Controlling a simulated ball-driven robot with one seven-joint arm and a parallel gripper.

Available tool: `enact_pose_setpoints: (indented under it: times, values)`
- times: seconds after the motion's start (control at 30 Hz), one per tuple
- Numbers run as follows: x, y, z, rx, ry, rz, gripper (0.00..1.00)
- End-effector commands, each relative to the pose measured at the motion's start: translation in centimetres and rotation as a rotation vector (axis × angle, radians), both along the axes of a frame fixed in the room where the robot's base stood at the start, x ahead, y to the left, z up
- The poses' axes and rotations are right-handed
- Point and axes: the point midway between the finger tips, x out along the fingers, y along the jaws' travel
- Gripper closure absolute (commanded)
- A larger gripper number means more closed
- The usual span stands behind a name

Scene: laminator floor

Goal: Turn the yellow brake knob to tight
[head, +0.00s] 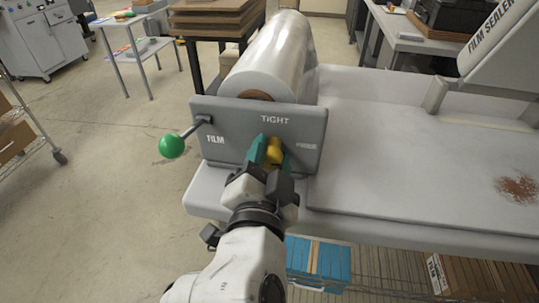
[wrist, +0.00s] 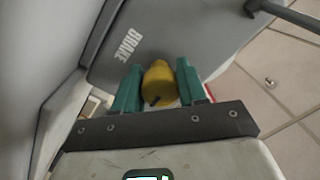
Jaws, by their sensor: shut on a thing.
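The yellow brake knob (head: 273,152) sits on the front of a grey panel (head: 240,128), right of its middle and below the printed word TIGHT. My gripper (head: 267,155) is at the knob, with its teal fingers on either side of it. In the wrist view the yellow knob (wrist: 158,84) lies between the two teal fingers (wrist: 158,88), which are shut on it. A dark mark shows on the knob's near side. The word BRAKE is printed on the panel in the wrist view. The fingers partly hide the knob and its surroundings in the head view.
A green ball-ended lever (head: 172,146) sticks out from the panel's left side. A large film roll (head: 272,60) lies behind the panel. The grey table top (head: 400,150) extends right, with a film sealer (head: 497,50) and a brown stain. Blue boxes (head: 318,262) sit on a shelf below.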

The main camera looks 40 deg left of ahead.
Motion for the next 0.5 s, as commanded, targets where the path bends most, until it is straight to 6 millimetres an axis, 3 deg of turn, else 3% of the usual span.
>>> enact_pose_setpoints:
  times: [0.5]
  values:
    - [0.06, -0.1, 0.03, -0.354, -0.215, 0.0, 0.89]
